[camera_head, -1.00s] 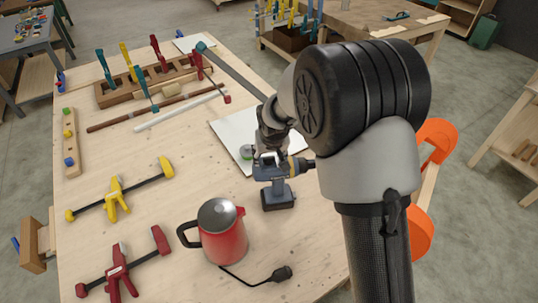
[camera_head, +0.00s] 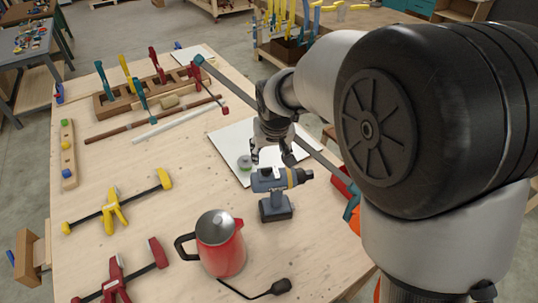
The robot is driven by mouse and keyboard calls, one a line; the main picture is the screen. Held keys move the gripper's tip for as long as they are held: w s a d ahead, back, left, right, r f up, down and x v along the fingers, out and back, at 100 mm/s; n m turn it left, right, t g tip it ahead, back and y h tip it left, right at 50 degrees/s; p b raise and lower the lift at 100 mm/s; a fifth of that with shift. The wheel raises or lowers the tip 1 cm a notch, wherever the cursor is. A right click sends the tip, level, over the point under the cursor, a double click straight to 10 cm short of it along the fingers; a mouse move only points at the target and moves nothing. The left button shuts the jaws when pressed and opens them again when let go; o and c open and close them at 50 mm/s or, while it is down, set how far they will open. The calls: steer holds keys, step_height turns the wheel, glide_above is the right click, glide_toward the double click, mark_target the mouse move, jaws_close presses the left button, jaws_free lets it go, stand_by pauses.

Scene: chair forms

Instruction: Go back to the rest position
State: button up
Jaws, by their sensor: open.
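My gripper (camera_head: 272,158) hangs from my arm over the right part of the wooden workbench (camera_head: 120,165), above a white sheet (camera_head: 222,135). Its fingers point down and are apart, with nothing seen between them. A small green and grey round piece (camera_head: 245,163) lies on the sheet just left of the fingers. A blue-grey cordless drill (camera_head: 275,195) stands upright on the bench, just in front of the gripper in the picture. My arm covers much of the right side of the view.
A red kettle (camera_head: 220,245) with its cord stands near the front. Yellow (camera_head: 115,205) and red (camera_head: 115,280) clamps lie at the left. A wooden rack (camera_head: 150,90) of clamps stands at the back. A long clamp (camera_head: 235,88) runs diagonally behind the gripper. The bench's left middle is mostly clear.

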stand_by(0.4)
steer(key=s+d+m+b, duration=0.1)
steer(key=s+d+b, duration=0.5)
steer(key=s, duration=0.4)
steer(key=s+d+m+b, duration=0.1)
steer(key=s+d+b, duration=0.5)
steer(key=s, duration=0.5)
steer(key=s+d+f+h+b, duration=0.1)
steer(key=s+d+f+b, duration=0.1)
steer(key=s+f, duration=0.3)
steer(key=s+d, duration=0.1)
steer(key=s, duration=0.3)
steer(key=shift+d+f, duration=0.1)
stand_by(1.0)
